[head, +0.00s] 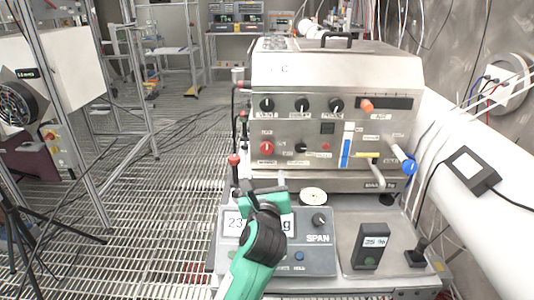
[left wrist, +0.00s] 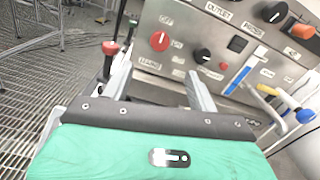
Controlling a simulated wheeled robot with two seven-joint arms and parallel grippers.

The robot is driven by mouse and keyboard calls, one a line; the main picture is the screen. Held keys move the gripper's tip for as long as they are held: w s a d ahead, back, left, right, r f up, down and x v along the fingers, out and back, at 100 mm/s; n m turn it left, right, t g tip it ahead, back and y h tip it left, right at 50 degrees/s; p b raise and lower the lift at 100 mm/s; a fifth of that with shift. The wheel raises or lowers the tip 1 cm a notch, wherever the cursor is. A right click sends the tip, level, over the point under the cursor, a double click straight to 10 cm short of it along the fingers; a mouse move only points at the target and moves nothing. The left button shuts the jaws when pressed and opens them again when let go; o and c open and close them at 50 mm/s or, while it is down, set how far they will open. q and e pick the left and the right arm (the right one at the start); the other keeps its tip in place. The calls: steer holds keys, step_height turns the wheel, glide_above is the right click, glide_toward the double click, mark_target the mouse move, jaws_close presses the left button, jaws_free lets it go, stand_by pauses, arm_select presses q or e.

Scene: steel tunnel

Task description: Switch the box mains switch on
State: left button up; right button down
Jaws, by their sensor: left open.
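The steel box (head: 335,85) stands on the bench with its control panel facing me. A red rotary knob (head: 267,148) sits low on the panel's left, with small labels above and below it; it also shows in the left wrist view (left wrist: 160,41). To its right are a small black knob (left wrist: 203,56) and a black square switch (head: 328,128). I cannot tell which labels name the mains switch. My left gripper (head: 264,188) is open and empty in front of the panel's lower left. Its fingers (left wrist: 158,80) point towards the panel, below the red knob. My right gripper is out of view.
A red-topped lever (head: 233,160) stands close left of the gripper. A scale with a SPAN knob (head: 319,220) lies below the arm. A blue-ended handle (head: 409,166) sticks out at the panel's right. A white pipe (head: 480,205) runs along the right.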

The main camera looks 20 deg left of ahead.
mark_target(267, 150)
arm_select(q)
steer(key=shift+w+f, duration=0.1)
steer(key=shift+w, duration=0.15)
steer(key=p+x, duration=0.1)
steer(key=x, duration=1.2)
steer(key=shift+w+a+f, duration=0.1)
steer(key=shift+w, duration=0.05)
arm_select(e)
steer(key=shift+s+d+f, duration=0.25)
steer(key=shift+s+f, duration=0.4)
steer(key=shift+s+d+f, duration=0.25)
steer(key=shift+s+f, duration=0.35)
arm_select(q)
steer(key=c, duration=1)
